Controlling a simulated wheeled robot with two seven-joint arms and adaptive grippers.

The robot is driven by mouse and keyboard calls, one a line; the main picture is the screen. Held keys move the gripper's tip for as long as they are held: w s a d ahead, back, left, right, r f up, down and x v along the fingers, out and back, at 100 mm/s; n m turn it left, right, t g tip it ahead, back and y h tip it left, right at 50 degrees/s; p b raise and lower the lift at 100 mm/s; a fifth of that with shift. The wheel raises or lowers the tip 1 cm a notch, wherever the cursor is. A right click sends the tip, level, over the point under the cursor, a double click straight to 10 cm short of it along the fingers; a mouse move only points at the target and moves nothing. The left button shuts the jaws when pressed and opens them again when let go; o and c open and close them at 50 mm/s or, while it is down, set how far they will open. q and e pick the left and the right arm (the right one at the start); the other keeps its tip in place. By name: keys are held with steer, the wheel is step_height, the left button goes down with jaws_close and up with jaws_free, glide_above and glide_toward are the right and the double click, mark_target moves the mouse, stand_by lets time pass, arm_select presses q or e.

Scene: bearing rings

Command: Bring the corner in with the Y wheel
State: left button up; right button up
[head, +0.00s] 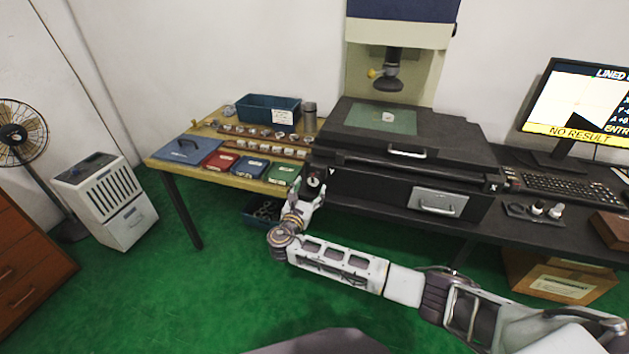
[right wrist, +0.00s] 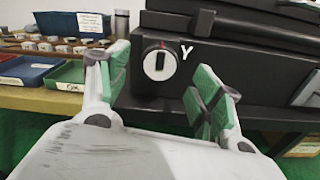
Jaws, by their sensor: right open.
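The Y wheel (right wrist: 158,64) is a round black knob with a white face and a red mark above it, on the black front of the measuring machine (head: 350,190), beside a white letter Y. In the right wrist view my right gripper (right wrist: 160,80) is open, with one green-padded finger on each side of the wheel; contact cannot be told. In the head view the right gripper (head: 311,190) is at the machine's left front corner, by the wheel. The monitor (head: 575,105) shows a dark wedge-shaped corner (head: 577,119) and a yellow "NO RESULT" bar. My left gripper is out of view.
A glass stage (head: 380,118) with a small part lies under the lens (head: 388,84). Left stands a wooden table (head: 160,163) with red, blue and green trays and rows of rings. A drawer handle (head: 438,208) and keyboard (head: 565,187) are to the right.

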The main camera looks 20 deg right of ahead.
mark_target(313, 183)
steer(key=x, duration=0.4)
steer(key=shift+w+d, duration=0.15)
steer(key=shift+w, duration=0.05)
steer(key=shift+b+x, duration=0.35)
steer(key=shift+x, duration=0.45)
steer(key=shift+c, duration=1.3)
steer(key=c, duration=0.7)
steer(key=shift+c, duration=0.4)
steer(key=shift+m, duration=0.6)
steer(key=shift+f+m, duration=0.1)
steer(key=shift+m, duration=0.9)
steer(key=shift+m+b, duration=0.35)
steer(key=shift+m, duration=1.15)
steer(key=shift+m+b, duration=0.3)
steer(key=shift+b, duration=0.05)
steer(key=o, duration=1)
steer(key=shift+o, duration=0.2)
steer(key=shift+v, duration=0.9)
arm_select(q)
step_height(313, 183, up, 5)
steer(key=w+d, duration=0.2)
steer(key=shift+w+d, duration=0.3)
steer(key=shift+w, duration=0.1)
arm_select(e)
steer(key=v, duration=1)
